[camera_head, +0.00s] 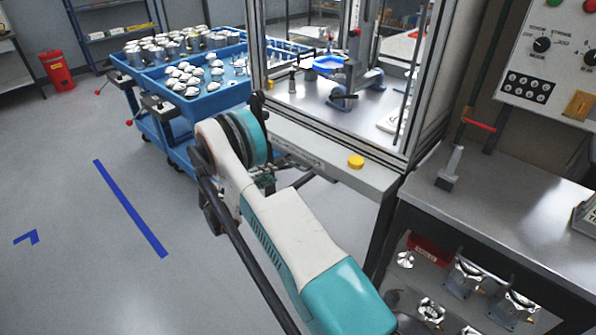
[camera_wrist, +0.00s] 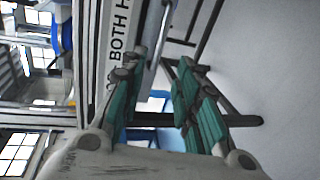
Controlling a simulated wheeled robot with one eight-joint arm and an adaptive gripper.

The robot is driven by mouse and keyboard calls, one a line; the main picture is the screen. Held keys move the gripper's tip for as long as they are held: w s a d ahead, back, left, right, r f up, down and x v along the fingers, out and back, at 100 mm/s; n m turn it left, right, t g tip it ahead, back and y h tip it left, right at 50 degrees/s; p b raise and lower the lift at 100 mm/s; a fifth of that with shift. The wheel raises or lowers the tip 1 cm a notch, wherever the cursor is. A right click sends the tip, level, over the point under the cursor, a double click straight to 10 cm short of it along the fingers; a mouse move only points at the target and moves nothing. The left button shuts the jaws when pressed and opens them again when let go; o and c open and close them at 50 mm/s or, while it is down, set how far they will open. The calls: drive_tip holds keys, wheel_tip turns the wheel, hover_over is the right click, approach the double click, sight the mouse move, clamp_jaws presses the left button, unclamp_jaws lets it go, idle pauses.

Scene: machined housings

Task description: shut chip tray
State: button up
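I cannot clearly make out the chip tray in either view. The machine's front ledge (camera_head: 325,160), with a yellow button (camera_head: 356,161), is just beyond my arm in the head view. In the wrist view, its front panel (camera_wrist: 113,50) carries a label reading "BOTH H". A pale grey bar (camera_wrist: 159,40) runs beside this panel, ahead of my fingers; I cannot tell whether it belongs to the tray. My gripper (camera_wrist: 163,65) has its two green fingers apart with nothing held between them. In the head view my arm mostly hides the gripper below the ledge's left end.
Blue carts (camera_head: 205,100) loaded with metal parts stand behind and left of my arm. A steel workbench (camera_head: 510,215) is at right, with housings on the shelf below. A red bin (camera_head: 58,70) stands far left. The floor at left is clear, with blue tape marks.

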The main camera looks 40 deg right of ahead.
sight(293, 165)
drive_tip(key=b+x, duration=0.4)
drive_tip(key=x, duration=0.9)
drive_tip(key=shift+w+d, duration=0.1)
drive_tip(key=shift+d, duration=0.15)
clamp_jaws()
